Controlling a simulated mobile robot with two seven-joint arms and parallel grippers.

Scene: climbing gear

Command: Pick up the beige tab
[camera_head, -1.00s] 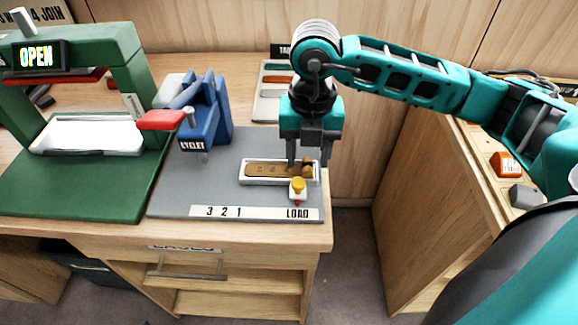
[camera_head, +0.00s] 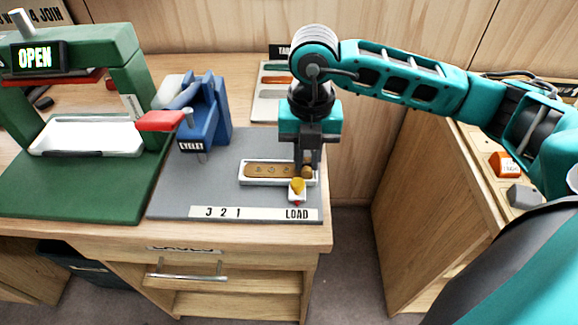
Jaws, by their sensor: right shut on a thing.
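A tan, beige-brown tab (camera_head: 268,171) with small round marks lies lengthwise in a shallow white tray (camera_head: 242,180) on the grey mat. A darker brown block (camera_head: 308,172) sits at its right end; I cannot tell whether it is part of the tab. My right gripper (camera_head: 307,167) points straight down over that right end. Its fingers are close together on the piece there, and they partly hide it. The tab still lies in the tray. My left gripper does not show.
A yellow knob (camera_head: 297,186) stands just in front of the tray, by the LOAD label (camera_head: 297,214). A blue eyelet press (camera_head: 205,115) with a red handle stands left, beside a green press (camera_head: 130,75). A tab rack (camera_head: 265,105) is behind.

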